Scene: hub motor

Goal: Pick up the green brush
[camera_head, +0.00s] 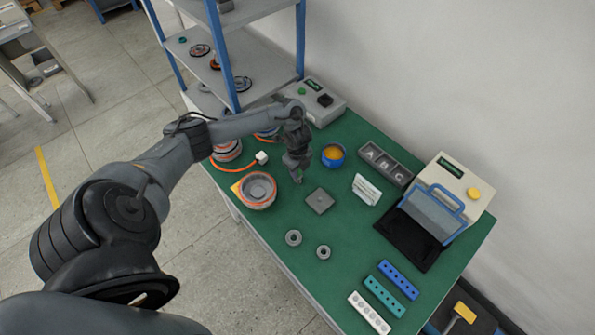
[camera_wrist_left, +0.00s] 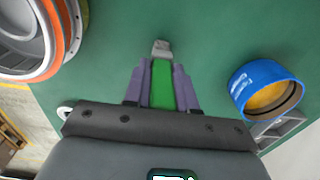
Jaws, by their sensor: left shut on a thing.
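The green brush (camera_wrist_left: 162,85) shows in the left wrist view between the two purple-grey fingers of my left gripper (camera_wrist_left: 161,80). The fingers are shut on its green body, and its grey end (camera_wrist_left: 161,48) sticks out past the fingertips. In the head view my left gripper (camera_head: 297,176) points down at the green table, between the orange-rimmed hub motor part and the blue cup; the brush is too small or hidden to make out there. Whether it touches the table cannot be told. My right gripper is not in view.
A hub motor part (camera_head: 257,188) lies left of the gripper. A blue cup with yellow content (camera_head: 333,155) stands to the right. A grey plate (camera_head: 319,201), a white card (camera_head: 366,189) and an A-B-C tray (camera_head: 384,164) lie nearby. The blue-posted shelf (camera_head: 222,45) stands behind.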

